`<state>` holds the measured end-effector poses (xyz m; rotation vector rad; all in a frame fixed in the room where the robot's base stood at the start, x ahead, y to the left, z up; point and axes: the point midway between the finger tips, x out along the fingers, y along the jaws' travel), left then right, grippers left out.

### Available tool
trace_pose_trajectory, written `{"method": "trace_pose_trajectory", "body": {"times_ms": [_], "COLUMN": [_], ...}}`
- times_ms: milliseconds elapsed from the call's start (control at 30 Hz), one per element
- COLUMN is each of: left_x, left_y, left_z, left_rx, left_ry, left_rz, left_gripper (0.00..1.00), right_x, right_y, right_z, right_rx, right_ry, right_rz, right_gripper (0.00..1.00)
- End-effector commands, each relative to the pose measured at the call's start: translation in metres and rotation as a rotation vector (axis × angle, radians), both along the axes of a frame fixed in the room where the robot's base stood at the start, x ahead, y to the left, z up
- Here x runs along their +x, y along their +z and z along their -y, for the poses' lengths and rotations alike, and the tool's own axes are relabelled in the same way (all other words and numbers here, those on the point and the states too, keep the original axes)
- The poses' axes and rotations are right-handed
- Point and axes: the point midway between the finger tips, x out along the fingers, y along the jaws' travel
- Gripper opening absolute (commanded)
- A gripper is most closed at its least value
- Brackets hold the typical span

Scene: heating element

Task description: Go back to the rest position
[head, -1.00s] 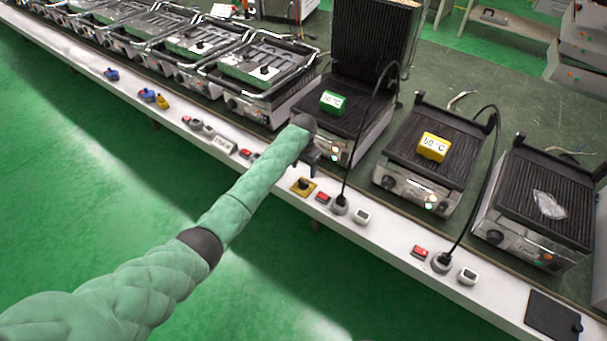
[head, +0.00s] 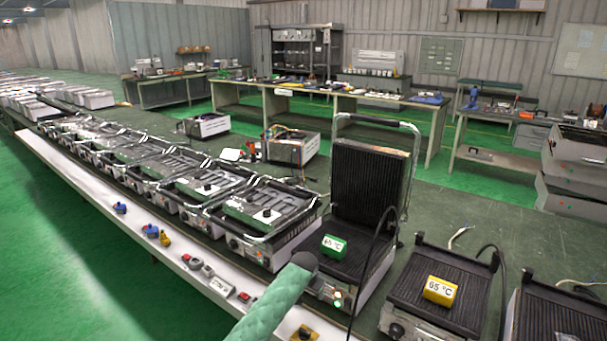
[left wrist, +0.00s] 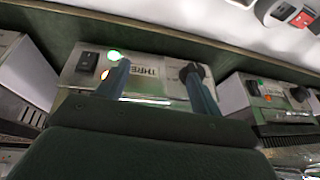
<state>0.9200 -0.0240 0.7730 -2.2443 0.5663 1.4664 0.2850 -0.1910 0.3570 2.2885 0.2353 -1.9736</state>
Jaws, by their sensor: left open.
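My left arm reaches in from the bottom of the head view, and its dark wrist end (head: 304,262) is in front of the open-lidded heating grill (head: 352,272). In the left wrist view my left gripper (left wrist: 160,82) is open and empty. Its two fingers are apart in front of a grill's front panel (left wrist: 150,76), which has a black switch (left wrist: 87,62), a lit green lamp (left wrist: 114,55) and a black knob (left wrist: 191,73). I cannot tell if the fingers touch the panel. My right gripper is in neither view.
A green block (head: 333,246) lies on the open grill, and a yellow block marked 65 °C (head: 439,291) lies on the grill to its right. Several closed grills (head: 262,210) line the bench leftward. A white ledge (head: 130,198) with switches runs along the front. Green floor is clear at left.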

Motion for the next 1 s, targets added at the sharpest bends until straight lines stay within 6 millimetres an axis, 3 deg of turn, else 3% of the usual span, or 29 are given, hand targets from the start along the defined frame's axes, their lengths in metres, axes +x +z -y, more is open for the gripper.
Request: {"method": "trace_pose_trajectory", "body": {"times_ms": [167,267,400,533,667,867,1000], "left_x": [0.03,0.032,0.024,0.006,-0.024,-0.086,-0.137], "left_y": [0.038,0.039,0.026,0.0,-0.039,-0.107,-0.156], "left_z": [-0.007,-0.017,-0.031,-0.049,-0.071,-0.106,-0.129], "left_rx": [-0.066,-0.102,-0.133,-0.156,-0.17,-0.17,-0.158], "left_ry": [0.034,0.058,0.089,0.121,0.159,0.215,0.25], "left_rz": [0.167,0.239,0.292,0.321,0.327,0.301,0.26], "left_gripper": [0.65,0.65,0.65,0.65,0.65,0.65,0.65], "right_x": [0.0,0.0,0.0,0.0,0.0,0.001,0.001], "right_y": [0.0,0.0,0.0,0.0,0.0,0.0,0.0], "right_z": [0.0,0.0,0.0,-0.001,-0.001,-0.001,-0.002], "right_rx": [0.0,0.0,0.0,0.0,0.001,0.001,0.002], "right_ry": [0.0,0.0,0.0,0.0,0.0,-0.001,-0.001], "right_rz": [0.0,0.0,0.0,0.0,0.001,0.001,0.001], "right_gripper": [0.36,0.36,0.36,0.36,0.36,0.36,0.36]}}
